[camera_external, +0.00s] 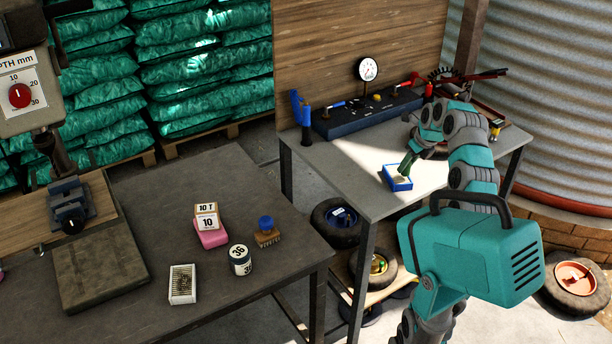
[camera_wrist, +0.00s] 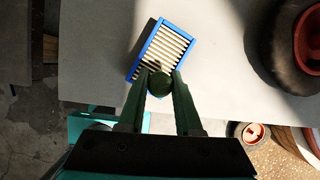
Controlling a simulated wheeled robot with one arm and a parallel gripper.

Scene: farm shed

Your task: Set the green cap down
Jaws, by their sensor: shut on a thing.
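The green cap (camera_wrist: 160,84) is round and dark green, and sits between my fingertips in the wrist view. My gripper (camera_wrist: 160,92) is shut on it. In the external view my gripper (camera_external: 404,172) is at the blue tray on the right-hand workbench, and the cap is too small to make out there. The blue-rimmed tray (camera_wrist: 142,57) with pale slats lies just past my fingertips, and the cap overlaps its near edge in the picture. The tray also shows in the external view (camera_external: 398,187). I cannot tell whether the cap touches the tray.
The grey workbench (camera_external: 345,160) is clear left of the tray. A dark blue panel with a gauge (camera_external: 367,69) and blue-handled tool (camera_external: 301,112) stand behind. A wheel (camera_wrist: 295,50) lies right of the tray. Another table (camera_external: 150,210) holds several small items.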

